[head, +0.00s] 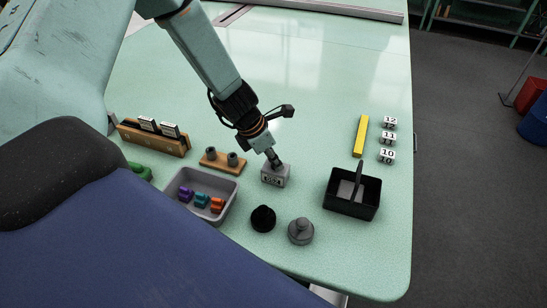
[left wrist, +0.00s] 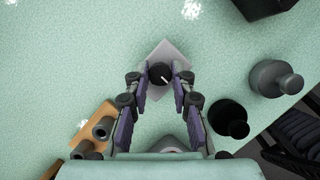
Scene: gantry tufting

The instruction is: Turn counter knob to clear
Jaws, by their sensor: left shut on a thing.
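The counter (head: 275,179) is a small grey box with a dark number window on its front, standing on the green table. Its digits are too small to read. On its top is a round black knob (left wrist: 160,74) with a white pointer line, seen in the left wrist view. My left gripper (head: 273,160) reaches down to the counter's top from above. In the left wrist view its two fingers (left wrist: 161,78) close in on either side of the knob, shut on it. The counter's grey top (left wrist: 168,52) shows around the fingertips. My right gripper is in neither view.
A black round thing (head: 263,218) and a grey knobbed weight (head: 301,231) stand in front. A grey tray (head: 190,208) and a wooden peg block (head: 222,160) are left. The table behind is clear.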

